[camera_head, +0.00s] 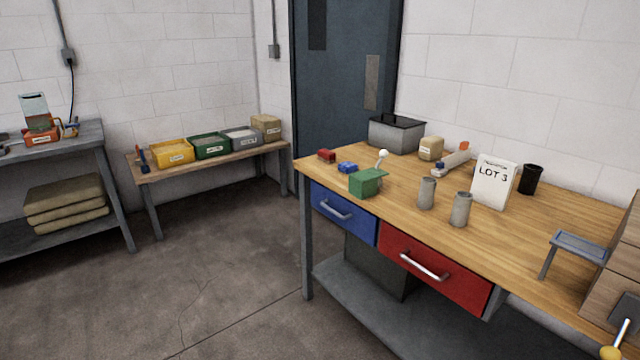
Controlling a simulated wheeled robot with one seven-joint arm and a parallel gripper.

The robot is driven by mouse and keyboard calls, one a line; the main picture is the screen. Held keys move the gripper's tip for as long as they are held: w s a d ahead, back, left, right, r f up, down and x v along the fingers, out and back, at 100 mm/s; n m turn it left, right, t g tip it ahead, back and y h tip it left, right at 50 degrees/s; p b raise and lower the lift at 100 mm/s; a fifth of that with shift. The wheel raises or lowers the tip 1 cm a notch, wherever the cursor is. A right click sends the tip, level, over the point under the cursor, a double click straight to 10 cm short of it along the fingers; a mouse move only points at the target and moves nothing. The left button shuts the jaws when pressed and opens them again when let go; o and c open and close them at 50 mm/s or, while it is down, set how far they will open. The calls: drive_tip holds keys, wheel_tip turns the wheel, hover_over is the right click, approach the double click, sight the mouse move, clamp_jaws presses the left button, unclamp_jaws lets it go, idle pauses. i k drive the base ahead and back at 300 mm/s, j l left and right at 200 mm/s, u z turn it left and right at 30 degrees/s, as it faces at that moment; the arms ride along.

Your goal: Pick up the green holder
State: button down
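The green holder (365,182) is a small boxy block near the front edge of the wooden workbench (400,165), above the blue drawer (343,213). A thin white stem with a round white knob (383,155) rises at its back right; I cannot tell whether it is part of the holder or stands behind it. No gripper shows in the head view.
A grey bin (396,135) is behind. The floor (215,270) ahead is clear.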

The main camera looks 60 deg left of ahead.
sight(363, 184)
drive_tip(key=u, duration=2)
drive_tip(key=i+j+z, duration=0.3)
drive_tip(key=i+j, duration=0.25)
drive_tip(key=i+j+z, duration=0.35)
drive_tip(key=i+j, duration=0.35)
drive_tip(key=i+l, duration=0.2)
